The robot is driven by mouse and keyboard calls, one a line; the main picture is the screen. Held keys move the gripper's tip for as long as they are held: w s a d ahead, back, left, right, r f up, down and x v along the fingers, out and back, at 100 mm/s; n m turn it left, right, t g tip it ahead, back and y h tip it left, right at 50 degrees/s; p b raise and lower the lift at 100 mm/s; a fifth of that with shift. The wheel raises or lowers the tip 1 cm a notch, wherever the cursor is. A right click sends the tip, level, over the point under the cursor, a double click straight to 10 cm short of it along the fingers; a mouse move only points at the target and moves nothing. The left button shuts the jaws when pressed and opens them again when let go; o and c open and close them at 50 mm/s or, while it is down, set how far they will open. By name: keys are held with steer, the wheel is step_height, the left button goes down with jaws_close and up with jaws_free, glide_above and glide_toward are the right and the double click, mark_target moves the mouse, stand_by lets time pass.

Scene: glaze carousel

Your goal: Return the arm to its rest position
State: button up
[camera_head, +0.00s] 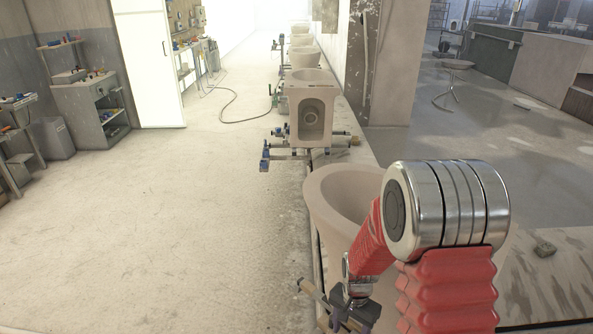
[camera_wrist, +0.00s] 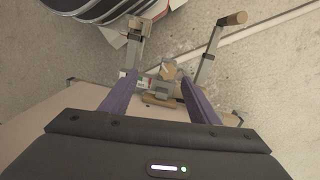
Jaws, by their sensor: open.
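My arm, with red bellows and a silver joint, reaches down at the front right of the head view, in front of the nearest pale toilet bowl (camera_head: 335,200). In the wrist view, my gripper (camera_wrist: 160,84) points down with its two purple fingers apart. A grey metal holder with brown-tipped rods (camera_wrist: 208,52) lies beyond and between the fingertips. I cannot tell whether the fingers touch it. Nothing is clearly held.
Another pale bowl (camera_head: 310,100) stands on its carrier farther along the line, with more behind. Free pale floor (camera_head: 160,220) lies to the left. A shelf cabinet (camera_head: 95,110) stands at the far left. A wall pillar (camera_head: 395,70) rises behind the line.

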steer(key=s+r+n+t, duration=0.2)
steer(key=s+r, duration=0.3)
steer(key=r, duration=0.6)
steer(key=s+r+n+t, duration=0.2)
steer(key=s+r, duration=0.3)
steer(key=r, duration=0.7)
steer(key=s+r+n+t, duration=0.2)
steer(key=s+r+n, duration=0.2)
steer(key=r, duration=0.7)
steer(key=shift+s+d+r+t, duration=0.25)
steer(key=shift+s+d+t, duration=0.05)
steer(key=shift+s, duration=0.75)
